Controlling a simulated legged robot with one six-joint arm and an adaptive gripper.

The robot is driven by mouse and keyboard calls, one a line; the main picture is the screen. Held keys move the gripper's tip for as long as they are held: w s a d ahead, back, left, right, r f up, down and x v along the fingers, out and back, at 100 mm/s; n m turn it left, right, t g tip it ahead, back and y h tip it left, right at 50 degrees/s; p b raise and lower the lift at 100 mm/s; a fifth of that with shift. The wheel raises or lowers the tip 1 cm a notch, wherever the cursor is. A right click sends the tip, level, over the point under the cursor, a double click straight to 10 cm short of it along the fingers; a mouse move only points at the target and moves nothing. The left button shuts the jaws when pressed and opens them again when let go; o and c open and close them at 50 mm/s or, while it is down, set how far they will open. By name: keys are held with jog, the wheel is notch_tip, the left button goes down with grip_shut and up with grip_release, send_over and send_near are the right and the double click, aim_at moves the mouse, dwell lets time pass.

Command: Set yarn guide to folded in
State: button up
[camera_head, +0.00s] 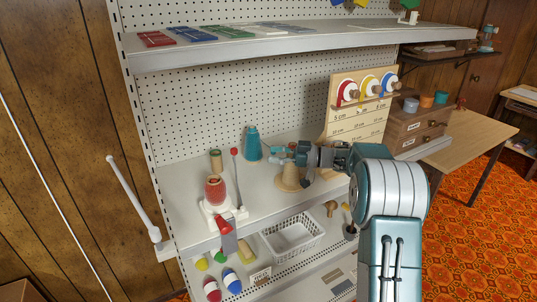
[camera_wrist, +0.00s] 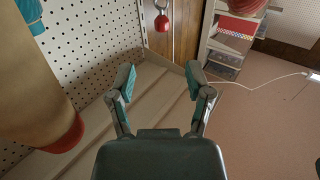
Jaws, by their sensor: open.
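The tabletop winder (camera_head: 218,212) has a white base, a red yarn ball (camera_head: 215,190) and a red handle (camera_head: 228,243) at its front. A thin upright rod with a red knob (camera_head: 234,152) stands at its right side. This seems to be the yarn guide, and its lean is hard to judge. A red knob (camera_wrist: 163,22) at the top of the wrist view appears to be the same one, ahead of the fingers and apart from them. My gripper (camera_head: 277,155) is open and empty above the shelf, right of the rod. Its spread fingers show in the wrist view (camera_wrist: 160,82).
A teal cone (camera_head: 252,145) and a spool (camera_head: 215,160) stand behind. A white basket (camera_head: 293,238) sits on the lower shelf. Pegboard (camera_head: 190,105) closes the back.

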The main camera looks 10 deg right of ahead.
aim_at(235, 152)
jog(key=c, duration=0.4)
jog(key=shift+s+d+r+t+h, duration=0.15)
jog(key=shift+s+d+r, duration=0.1)
jog(key=shift+d, duration=0.15)
jog(key=shift+s+d+r+t+h, duration=0.15)
jog(key=shift+s+d, duration=0.1)
jog(key=shift+d, duration=0.15)
grip_shut()
jog(key=w+a+m, duration=0.1)
jog(key=w+a, duration=0.2)
jog(key=a, duration=0.7)
jog(key=shift+w+f+t+h, duration=0.2)
jog(key=shift+t+h, duration=0.1)
jog(key=shift+h, duration=0.1)
jog(key=shift+a, duration=1.5)
jog(key=shift+w, duration=0.1)
